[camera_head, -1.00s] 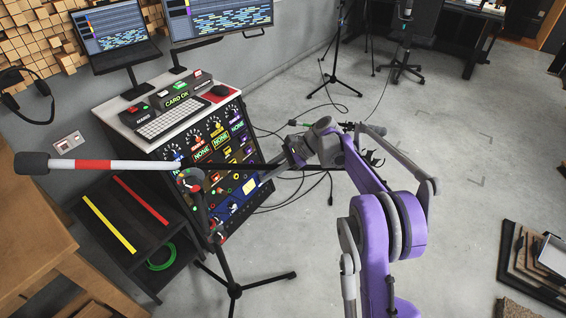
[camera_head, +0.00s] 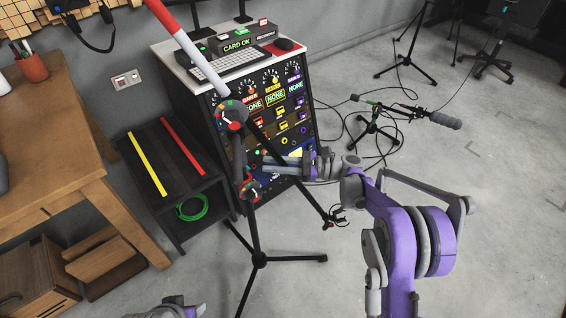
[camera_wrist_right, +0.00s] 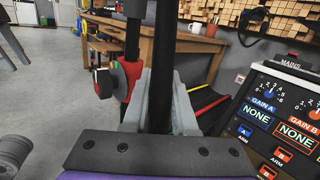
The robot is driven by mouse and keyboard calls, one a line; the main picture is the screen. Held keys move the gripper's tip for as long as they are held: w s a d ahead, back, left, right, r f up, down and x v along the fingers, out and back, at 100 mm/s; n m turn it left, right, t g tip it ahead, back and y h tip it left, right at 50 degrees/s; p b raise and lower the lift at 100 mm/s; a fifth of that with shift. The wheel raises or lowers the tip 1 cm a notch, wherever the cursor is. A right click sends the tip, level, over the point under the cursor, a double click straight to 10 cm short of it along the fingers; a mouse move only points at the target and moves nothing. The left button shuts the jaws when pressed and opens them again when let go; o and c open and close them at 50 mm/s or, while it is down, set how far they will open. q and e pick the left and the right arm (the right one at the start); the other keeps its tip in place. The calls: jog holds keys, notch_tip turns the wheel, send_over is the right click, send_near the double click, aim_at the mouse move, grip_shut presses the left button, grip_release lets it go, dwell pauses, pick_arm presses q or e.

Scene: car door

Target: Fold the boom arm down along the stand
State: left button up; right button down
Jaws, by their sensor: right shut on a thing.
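The boom arm slants across the microphone stand in the head view. Its red and white part (camera_head: 172,28) rises to the upper left, and its tip is out of frame. Its black part (camera_head: 312,196) runs down to the right from the coloured joint (camera_head: 232,115). The stand (camera_head: 250,225) is upright on its tripod legs. My right gripper (camera_head: 277,163) is shut on the black part below the joint. In the right wrist view the dark tube (camera_wrist_right: 188,60) passes between its fingers, beside a red clamp (camera_wrist_right: 128,78). My left gripper (camera_head: 172,305) is partly visible at the bottom edge.
The control console (camera_head: 270,100) is close behind the boom. A low black shelf (camera_head: 145,185) with yellow and red strips stands left of the stand. A wooden table (camera_head: 45,135) is at far left. Another microphone stand (camera_head: 375,125) is on the floor behind; open floor lies right.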

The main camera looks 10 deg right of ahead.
jog(key=shift+a+f, duration=0.1)
jog(key=shift+a, duration=0.3)
jog(key=c, duration=0.7)
grip_release()
jog(key=s+d+f+p, duration=0.1)
jog(key=d, duration=0.9)
jog(key=shift+s+d, duration=0.3)
jog(key=shift+s, duration=0.05)
